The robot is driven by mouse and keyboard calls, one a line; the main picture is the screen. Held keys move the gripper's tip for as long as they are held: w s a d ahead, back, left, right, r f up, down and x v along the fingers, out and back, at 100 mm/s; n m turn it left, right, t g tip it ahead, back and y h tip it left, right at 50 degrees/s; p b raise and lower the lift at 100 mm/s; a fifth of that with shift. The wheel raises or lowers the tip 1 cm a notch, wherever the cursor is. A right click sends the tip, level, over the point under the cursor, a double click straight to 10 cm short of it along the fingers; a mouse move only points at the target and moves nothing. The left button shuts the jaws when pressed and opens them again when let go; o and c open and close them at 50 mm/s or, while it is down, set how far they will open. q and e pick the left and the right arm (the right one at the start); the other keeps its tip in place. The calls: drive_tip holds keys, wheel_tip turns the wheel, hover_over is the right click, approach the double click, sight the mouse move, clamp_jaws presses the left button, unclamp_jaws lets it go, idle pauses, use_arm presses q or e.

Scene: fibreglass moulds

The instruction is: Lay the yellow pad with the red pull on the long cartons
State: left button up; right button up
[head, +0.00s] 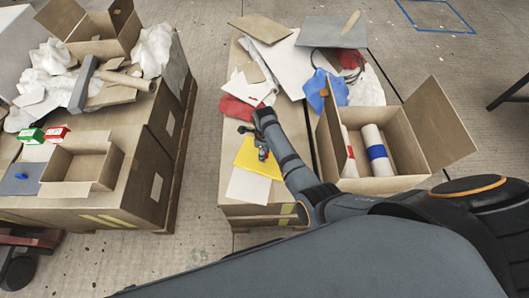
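The yellow pad (247,163) lies at the near part of the middle carton stack, partly over a white sheet. Its red pull cannot be made out; my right gripper covers part of the pad. My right gripper (262,153) is over the pad, its arm coming in from the right. I cannot tell whether its fingers are open or shut, or touching the pad. Long brown cartons (234,208) form the middle stack; another carton stack (136,196) stands at the left. Which of these is meant by the long cartons is not clear. My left gripper is not in view.
An open box (437,127) with rolls stands right of the pad. Red cloth (237,109), blue cloth (314,90) and sheets clutter the middle stack's far part. The left stack holds an open box (76,188), a grey pad (14,185) and white crumpled material (153,49). Floor separates the stacks.

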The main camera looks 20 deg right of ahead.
wheel_tip(320, 180, up, 12)
drive_tip(key=p, duration=0.2)
idle(0.4)
idle(0.4)
